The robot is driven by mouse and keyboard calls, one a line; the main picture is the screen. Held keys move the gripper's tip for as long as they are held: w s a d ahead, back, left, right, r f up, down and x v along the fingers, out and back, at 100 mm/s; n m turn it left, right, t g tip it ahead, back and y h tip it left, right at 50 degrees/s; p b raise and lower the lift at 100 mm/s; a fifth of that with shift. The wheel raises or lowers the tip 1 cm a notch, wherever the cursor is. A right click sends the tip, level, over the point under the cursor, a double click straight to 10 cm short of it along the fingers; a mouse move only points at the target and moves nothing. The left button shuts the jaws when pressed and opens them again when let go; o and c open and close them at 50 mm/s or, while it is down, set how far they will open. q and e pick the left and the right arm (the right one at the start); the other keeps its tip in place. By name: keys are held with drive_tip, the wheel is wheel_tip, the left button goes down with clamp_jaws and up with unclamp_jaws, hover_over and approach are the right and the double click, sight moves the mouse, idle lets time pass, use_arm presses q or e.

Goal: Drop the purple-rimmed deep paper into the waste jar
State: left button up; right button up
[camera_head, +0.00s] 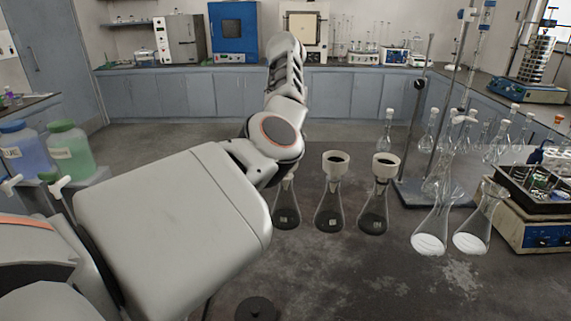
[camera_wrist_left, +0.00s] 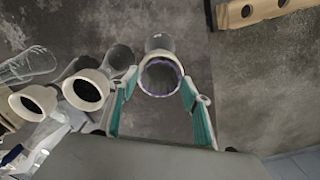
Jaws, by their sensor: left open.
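In the left wrist view, a purple-rimmed deep paper (camera_wrist_left: 161,78) sits inside a pale funnel at the mouth of a glass flask. My left gripper (camera_wrist_left: 159,90) is open, with its teal-padded fingers on either side of that funnel. I cannot tell whether they touch it. In the head view the flask (camera_head: 287,212) shows partly below my left wrist; its funnel, the paper and my left fingers are hidden by my arm. I cannot identify the waste jar for certain. My right gripper is in neither view.
Two more flasks with pale funnels (camera_head: 335,160) (camera_head: 385,163) stand just right of it. Flasks with white contents (camera_head: 430,243) stand further right, near a metal stand (camera_head: 432,200). A dark round lid-like object (camera_head: 256,309) is at the bottom edge. A wooden block with holes (camera_wrist_left: 262,10) is at upper right.

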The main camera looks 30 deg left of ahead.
use_arm(q)
drive_tip(key=c, duration=0.6)
drive_tip(key=shift+r, duration=0.15)
drive_tip(key=shift+r+p, duration=0.4)
wheel_tip(320, 180, up, 5)
drive_tip(key=p, duration=0.4)
drive_tip(key=shift+f, duration=0.15)
wheel_tip(320, 180, down, 6)
drive_tip(key=b, duration=0.4)
drive_tip(key=shift+b, duration=0.35)
